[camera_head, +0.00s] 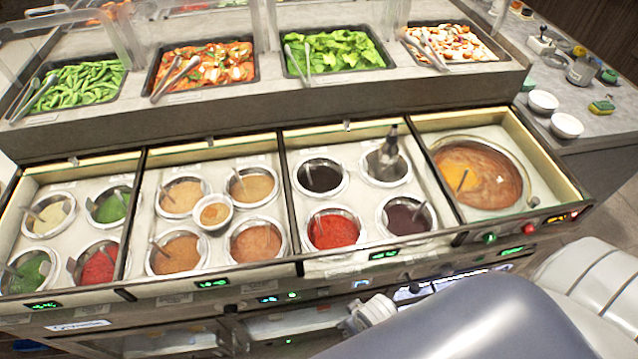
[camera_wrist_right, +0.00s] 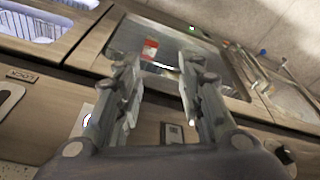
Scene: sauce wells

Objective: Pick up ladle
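Several sauce wells hold slim utensil handles; which one is the ladle I cannot tell. A thick dark handle (camera_head: 388,147) stands upright in a metal well of the third section. A thin handle (camera_head: 462,180) leans in the large round well (camera_head: 500,196) of orange-brown soup at the right. My right gripper (camera_head: 368,313) is low in front of the counter, below the wells and apart from these handles, partly hidden by my arm. In the right wrist view its two fingers (camera_wrist_right: 160,75) are spread with nothing between them. My left gripper is not in view.
A raised shelf behind holds trays of green beans (camera_head: 75,85), sliced vegetables (camera_head: 205,65), lettuce (camera_head: 338,52) and a pale mix (camera_head: 450,42), with tongs. A small bowl (camera_head: 213,212) sits among the brown sauces. White bowls (camera_head: 566,125) stand on the right side counter.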

